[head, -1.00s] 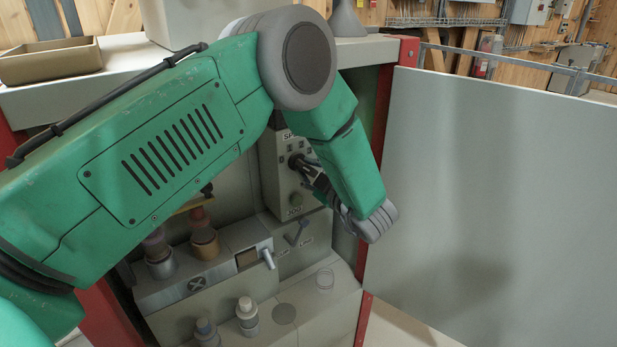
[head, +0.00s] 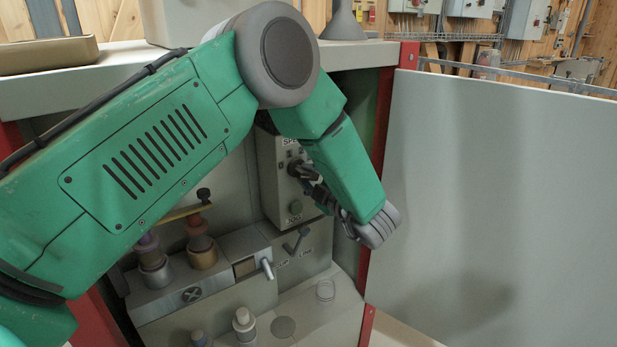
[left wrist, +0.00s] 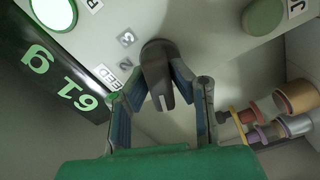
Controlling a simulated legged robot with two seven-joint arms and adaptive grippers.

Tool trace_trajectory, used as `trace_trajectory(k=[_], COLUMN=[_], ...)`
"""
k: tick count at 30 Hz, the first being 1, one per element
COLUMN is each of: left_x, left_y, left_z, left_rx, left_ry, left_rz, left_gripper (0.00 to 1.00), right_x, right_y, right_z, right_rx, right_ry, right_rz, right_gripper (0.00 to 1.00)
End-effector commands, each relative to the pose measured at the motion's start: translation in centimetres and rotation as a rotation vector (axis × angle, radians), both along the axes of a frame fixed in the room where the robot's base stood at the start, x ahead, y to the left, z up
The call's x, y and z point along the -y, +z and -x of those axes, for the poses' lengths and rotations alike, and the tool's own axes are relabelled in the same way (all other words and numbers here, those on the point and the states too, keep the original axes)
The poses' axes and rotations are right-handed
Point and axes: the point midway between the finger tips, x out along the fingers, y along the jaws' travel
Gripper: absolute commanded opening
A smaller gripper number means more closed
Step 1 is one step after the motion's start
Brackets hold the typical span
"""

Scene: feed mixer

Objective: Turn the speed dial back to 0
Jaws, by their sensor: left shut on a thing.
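The speed dial (left wrist: 158,62) is a dark knob with a white pointer line on a pale control panel (left wrist: 220,45). My left gripper (left wrist: 159,80) has its two fingers on both sides of the knob and is shut on it. The pointer line faces the palm of the gripper. Number labels "2" and "3" show beside the knob; other marks are hidden by the fingers. In the head view the left gripper (head: 303,175) reaches the panel (head: 268,170) inside the cabinet, and the dial is mostly hidden. My right gripper is not in view.
A green JOG button (head: 295,207) sits low on the panel. A dark display (left wrist: 50,80) with green digits is beside it in the wrist view. A lever (head: 297,240) and several capped fittings stand below. An open grey door (head: 500,200) bounds the right.

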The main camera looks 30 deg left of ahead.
Motion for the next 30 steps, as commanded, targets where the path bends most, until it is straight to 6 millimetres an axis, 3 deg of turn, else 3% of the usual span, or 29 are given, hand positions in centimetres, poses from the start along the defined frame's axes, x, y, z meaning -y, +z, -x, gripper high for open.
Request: trace_trajectory(k=[5, 6, 7, 20, 30], left_x=[0.1, 0.1, 0.1, 0.8, 7.1], left_y=[-0.2, -0.2, -0.2, 0.0, -0.2], left_z=[0.0, 0.0, 0.0, 0.3, 2.8], left_rx=[-0.001, -0.001, -0.001, 0.0, -0.002], left_ry=[-0.004, -0.003, -0.003, -0.003, -0.005], left_rz=[0.005, 0.004, 0.004, 0.0, 0.001], left_gripper=[0.0, 0.29, 0.38, 0.38, 0.38], right_x=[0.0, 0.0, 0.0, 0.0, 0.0], right_y=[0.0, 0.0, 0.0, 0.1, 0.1], right_z=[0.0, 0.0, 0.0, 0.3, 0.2], right_rx=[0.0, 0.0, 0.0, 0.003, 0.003], right_ry=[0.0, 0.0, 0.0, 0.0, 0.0], right_rz=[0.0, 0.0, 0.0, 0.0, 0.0], right_gripper=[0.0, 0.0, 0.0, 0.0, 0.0])
